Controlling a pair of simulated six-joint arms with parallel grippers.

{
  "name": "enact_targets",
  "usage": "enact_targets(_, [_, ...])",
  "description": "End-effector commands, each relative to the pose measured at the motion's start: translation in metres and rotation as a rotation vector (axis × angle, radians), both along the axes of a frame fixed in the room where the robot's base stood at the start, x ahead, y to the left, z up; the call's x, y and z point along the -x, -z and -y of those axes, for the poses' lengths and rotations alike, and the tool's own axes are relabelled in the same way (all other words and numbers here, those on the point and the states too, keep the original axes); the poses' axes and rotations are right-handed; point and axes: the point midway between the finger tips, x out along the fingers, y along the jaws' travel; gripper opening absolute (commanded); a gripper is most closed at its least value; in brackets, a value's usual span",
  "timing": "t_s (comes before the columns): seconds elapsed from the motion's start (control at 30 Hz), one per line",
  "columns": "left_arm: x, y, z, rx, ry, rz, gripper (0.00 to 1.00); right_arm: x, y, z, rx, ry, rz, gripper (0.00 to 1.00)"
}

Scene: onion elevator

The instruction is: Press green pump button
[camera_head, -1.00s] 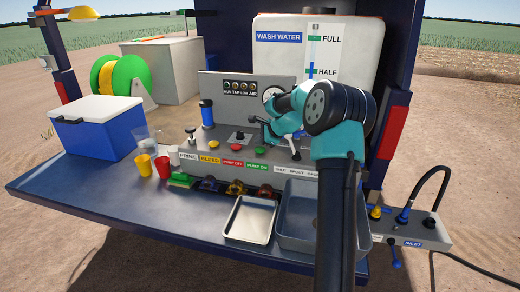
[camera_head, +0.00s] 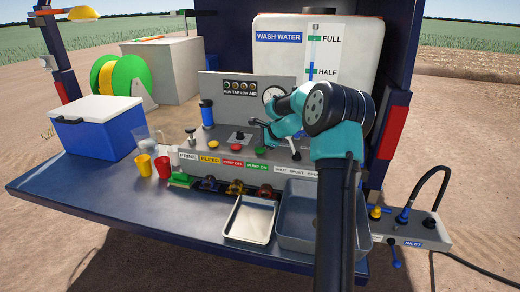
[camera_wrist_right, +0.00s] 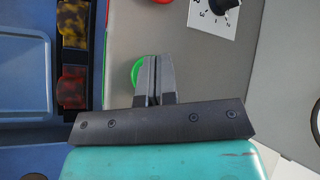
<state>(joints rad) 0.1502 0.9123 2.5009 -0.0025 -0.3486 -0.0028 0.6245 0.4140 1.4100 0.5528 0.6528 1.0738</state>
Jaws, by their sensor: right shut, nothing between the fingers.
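The green pump button (camera_head: 261,150) is on top of the grey control panel, behind the green "PUMP ON" label (camera_head: 257,165). My right gripper (camera_head: 262,124) is over the panel, above the green button in the head view. My left gripper is not in view.
A red button (camera_head: 237,147) and a yellow button (camera_head: 213,143) sit left of the green one. A black dial (camera_head: 238,136) is behind them. A metal tray (camera_head: 250,218) and a grey basin (camera_head: 297,240) are in front.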

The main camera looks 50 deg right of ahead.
Motion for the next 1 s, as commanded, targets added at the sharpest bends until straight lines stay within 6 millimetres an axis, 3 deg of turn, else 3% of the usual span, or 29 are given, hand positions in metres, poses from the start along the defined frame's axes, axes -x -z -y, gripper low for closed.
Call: enact_targets(1.0, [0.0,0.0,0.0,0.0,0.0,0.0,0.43,0.001,0.013,0.0,-0.004,0.0,-0.004,0.0])
